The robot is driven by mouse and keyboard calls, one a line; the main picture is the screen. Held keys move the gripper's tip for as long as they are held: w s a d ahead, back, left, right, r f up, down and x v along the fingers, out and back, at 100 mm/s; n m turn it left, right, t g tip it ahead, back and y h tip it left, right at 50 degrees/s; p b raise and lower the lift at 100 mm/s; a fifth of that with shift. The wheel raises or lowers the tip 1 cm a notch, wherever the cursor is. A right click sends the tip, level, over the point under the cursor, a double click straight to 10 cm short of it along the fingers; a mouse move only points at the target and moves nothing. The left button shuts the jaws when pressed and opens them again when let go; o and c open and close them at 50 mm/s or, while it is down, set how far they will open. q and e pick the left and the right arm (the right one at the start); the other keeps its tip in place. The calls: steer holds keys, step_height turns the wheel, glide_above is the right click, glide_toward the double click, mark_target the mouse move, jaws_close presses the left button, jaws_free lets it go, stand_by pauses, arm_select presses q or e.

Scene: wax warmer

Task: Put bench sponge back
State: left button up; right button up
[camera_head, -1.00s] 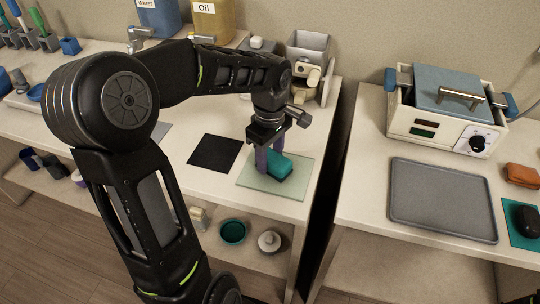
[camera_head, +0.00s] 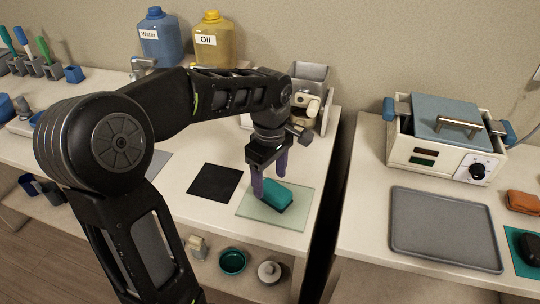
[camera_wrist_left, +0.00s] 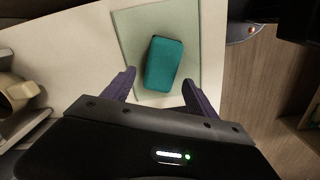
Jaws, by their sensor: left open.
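The teal bench sponge (camera_head: 277,195) lies on a pale green glass-like mat (camera_head: 262,215) near the right end of the left bench. In the left wrist view the sponge (camera_wrist_left: 164,64) lies on the mat (camera_wrist_left: 134,22), just beyond my fingertips. My left gripper (camera_head: 270,185) is open over the mat, its purple fingers apart and pointing down by the sponge. The left wrist view shows the open fingers (camera_wrist_left: 160,88) with nothing gripped between them. My right gripper is not in view.
A black square mat (camera_head: 215,182) lies left of the green mat. A gap separates this bench from the right one, which holds a grey tray (camera_head: 444,229) and the wax warmer (camera_head: 446,130). Water (camera_head: 158,40) and oil (camera_head: 212,42) jugs stand at the back.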

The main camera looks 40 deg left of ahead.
mark_target(270, 186)
arm_select(q)
step_height(270, 186, up, 9)
steer(key=shift+f, duration=0.15)
stand_by(0.9)
